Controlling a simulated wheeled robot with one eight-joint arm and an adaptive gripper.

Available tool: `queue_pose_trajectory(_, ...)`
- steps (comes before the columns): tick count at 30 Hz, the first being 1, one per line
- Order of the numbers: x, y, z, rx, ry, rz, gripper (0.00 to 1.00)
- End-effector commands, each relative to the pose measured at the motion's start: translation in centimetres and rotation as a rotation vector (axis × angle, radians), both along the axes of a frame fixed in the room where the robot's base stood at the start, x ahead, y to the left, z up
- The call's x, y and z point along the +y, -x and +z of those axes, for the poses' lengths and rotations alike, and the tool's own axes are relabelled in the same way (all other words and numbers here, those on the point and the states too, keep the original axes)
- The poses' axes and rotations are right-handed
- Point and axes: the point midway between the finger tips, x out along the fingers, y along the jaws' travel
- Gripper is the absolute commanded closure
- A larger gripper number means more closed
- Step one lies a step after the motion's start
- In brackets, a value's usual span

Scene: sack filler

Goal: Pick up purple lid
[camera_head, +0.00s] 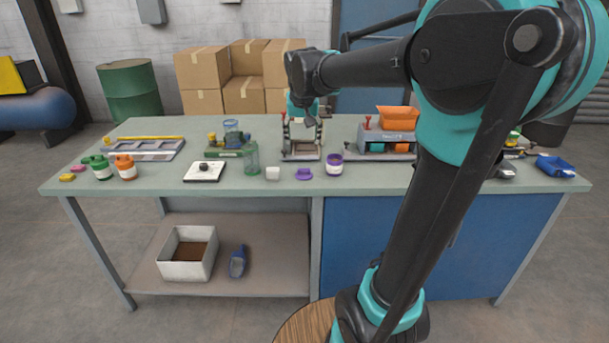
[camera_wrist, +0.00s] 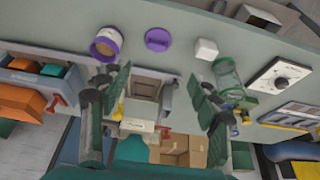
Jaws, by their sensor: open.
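The purple lid (camera_head: 304,174) lies flat near the front edge of the workbench, just left of a purple-rimmed jar (camera_head: 334,164). In the wrist view the lid (camera_wrist: 158,39) is a round purple disc with a raised middle, fully visible beyond my fingertips. The jar (camera_wrist: 106,44) stands beside it, open, with tan contents. My gripper (camera_wrist: 160,80) is open and empty, its fingers spread wide. In the head view my gripper (camera_head: 302,125) hangs over the bench, behind the lid; its fingers partly merge with the fixture behind.
A white block (camera_head: 272,173) and a clear green jar (camera_head: 252,158) stand left of the lid. A white dial scale (camera_head: 205,171) is farther left. A press-like fixture (camera_head: 302,151) stands behind the lid. The bench strip in front of the lid is clear.

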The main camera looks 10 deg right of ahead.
Motion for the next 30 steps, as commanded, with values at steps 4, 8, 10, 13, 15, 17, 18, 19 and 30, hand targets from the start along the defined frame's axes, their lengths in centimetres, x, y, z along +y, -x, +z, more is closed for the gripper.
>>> queue_pose_trajectory(4, 0.3, -1.0, 0.0, -0.001, 0.000, -0.006, 0.38)
queue_pose_trajectory(8, 0.1, -1.8, -2.1, -0.001, 0.000, -0.006, 0.38)
queue_pose_trajectory(10, 0.0, -2.3, -3.4, -0.001, 0.000, -0.006, 0.38)
queue_pose_trajectory(13, -0.2, -3.1, -5.3, -0.001, 0.000, -0.006, 0.38)
queue_pose_trajectory(15, -0.3, -3.6, -6.6, -0.001, 0.000, -0.006, 0.38)
queue_pose_trajectory(17, -0.3, -4.0, -7.6, -0.001, 0.000, -0.006, 0.38)
queue_pose_trajectory(18, -0.4, -4.2, -8.3, -0.001, -0.001, -0.006, 0.38)
queue_pose_trajectory(19, -0.4, -4.4, -8.7, -0.001, -0.001, -0.006, 0.38)
queue_pose_trajectory(30, -0.8, -5.5, -11.5, -0.001, -0.001, -0.006, 0.38)
